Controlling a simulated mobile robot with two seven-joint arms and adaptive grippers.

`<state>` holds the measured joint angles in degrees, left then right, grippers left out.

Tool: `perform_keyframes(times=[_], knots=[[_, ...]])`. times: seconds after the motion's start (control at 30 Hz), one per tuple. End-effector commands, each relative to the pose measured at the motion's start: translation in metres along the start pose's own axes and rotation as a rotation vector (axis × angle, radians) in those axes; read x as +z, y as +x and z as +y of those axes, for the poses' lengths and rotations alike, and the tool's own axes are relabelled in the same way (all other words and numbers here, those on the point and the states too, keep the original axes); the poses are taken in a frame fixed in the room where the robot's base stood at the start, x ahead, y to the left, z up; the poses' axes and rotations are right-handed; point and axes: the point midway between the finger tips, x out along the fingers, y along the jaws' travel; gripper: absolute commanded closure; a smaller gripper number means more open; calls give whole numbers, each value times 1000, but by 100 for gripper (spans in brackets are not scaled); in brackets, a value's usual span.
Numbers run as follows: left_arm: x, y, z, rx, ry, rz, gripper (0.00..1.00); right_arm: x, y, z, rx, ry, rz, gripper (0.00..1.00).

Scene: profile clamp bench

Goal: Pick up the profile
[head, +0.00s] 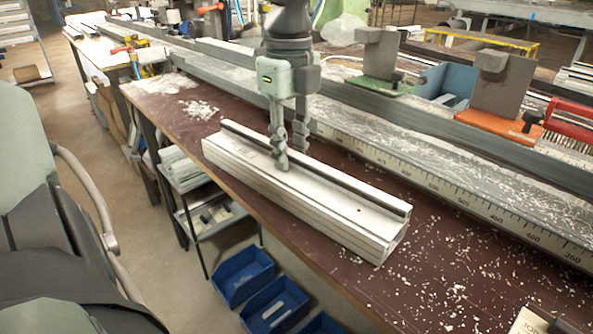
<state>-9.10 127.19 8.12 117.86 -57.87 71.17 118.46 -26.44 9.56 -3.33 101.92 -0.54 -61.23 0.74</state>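The profile (330,213) is a long pale metal bar with a dark strip along its top ridge. It lies along the front edge of the dark red-brown bench in the head view. My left gripper (291,158) comes down from above onto its middle-left part. One finger is in front of the ridge, and the other is behind it, partly hidden. The fingers look close to the ridge, but I cannot tell whether they touch it. My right gripper is not in view.
A long metal rail with a ruler scale (440,195) runs behind the profile. Clamp blocks on a green base (380,86) and an orange base (497,124) stand beyond it. White shavings litter the bench (450,270). Blue bins (243,277) sit below the front edge.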

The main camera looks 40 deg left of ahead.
Motion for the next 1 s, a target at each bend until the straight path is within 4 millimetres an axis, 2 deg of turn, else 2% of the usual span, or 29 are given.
perform_keyframes(times=[0.27, 0.63, 0.77, 0.9, 1.0], knots=[[0, 4, 3, 12, 1, 1, 100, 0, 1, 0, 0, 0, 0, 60], [0, 0, 3, 11, 1, 0, 100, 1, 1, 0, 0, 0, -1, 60], [0, -13, 2, 7, -1, -2, 100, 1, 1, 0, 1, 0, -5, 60], [0, -40, 0, 0, -1, -2, 100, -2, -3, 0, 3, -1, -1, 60], [8, -51, 18, -2, 0, 1, 100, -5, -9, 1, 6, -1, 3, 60]])
